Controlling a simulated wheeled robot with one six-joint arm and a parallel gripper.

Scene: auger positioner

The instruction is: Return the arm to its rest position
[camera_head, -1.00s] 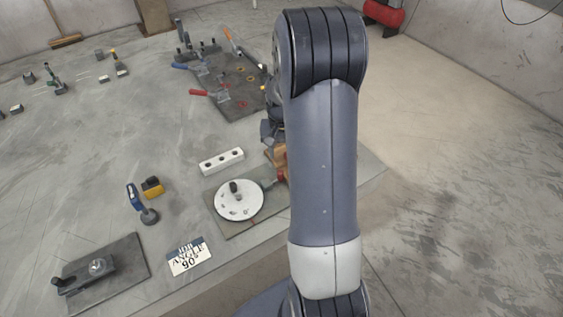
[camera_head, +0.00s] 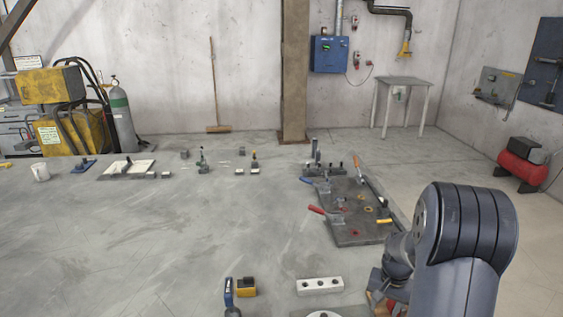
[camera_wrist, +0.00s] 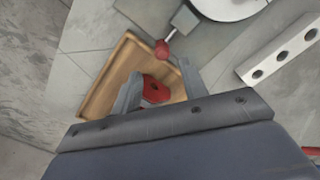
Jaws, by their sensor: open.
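My gripper (camera_wrist: 158,88) is open in the wrist view, its two grey fingers apart above a wooden tray (camera_wrist: 100,92). A red round part (camera_wrist: 153,90) shows between the fingers, over the tray; I cannot tell whether it touches anything of the gripper. A red ball knob (camera_wrist: 162,48) on a lever is just beyond the fingertips, beside a white disc (camera_wrist: 225,6). In the head view my arm is folded at the lower right, and the fingers are hidden or too small to tell.
A white block with holes (camera_head: 320,286) lies left of my arm and also shows in the wrist view (camera_wrist: 285,48). A dark plate with clamps (camera_head: 355,228) lies beyond. The table's middle left is clear.

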